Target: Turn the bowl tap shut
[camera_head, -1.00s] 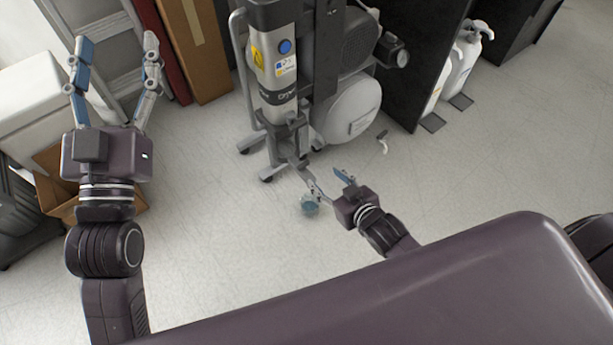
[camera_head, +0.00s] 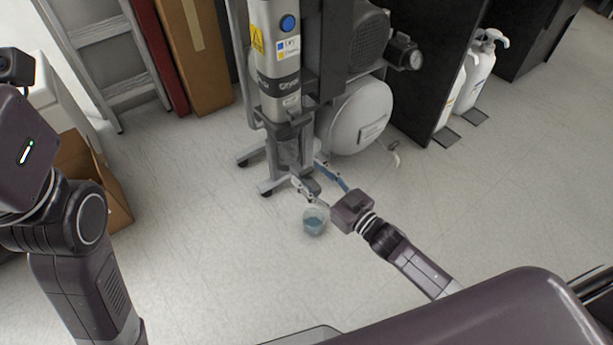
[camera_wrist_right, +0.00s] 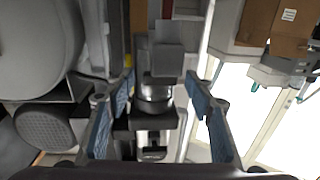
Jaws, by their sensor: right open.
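The silver filter column (camera_head: 277,60) stands upright on the compressor, with a grey clear bowl (camera_head: 288,152) beneath its dark bracket. I cannot clearly make out the tap under the bowl. My right gripper (camera_head: 308,174) is open just below and in front of the bowl. In the right wrist view, its blue-padded fingers (camera_wrist_right: 160,84) stand apart on either side of a dark cylindrical part and a grey square piece (camera_wrist_right: 167,62); I see no grip on either. My left gripper's body (camera_head: 28,150) is at the left edge, its fingers out of view.
A beaker of bluish liquid (camera_head: 315,221) stands on the floor below the right gripper. A white tank (camera_head: 358,115) and a black panel (camera_head: 420,85) stand to the right of the column. A cardboard box (camera_head: 92,180) is at left.

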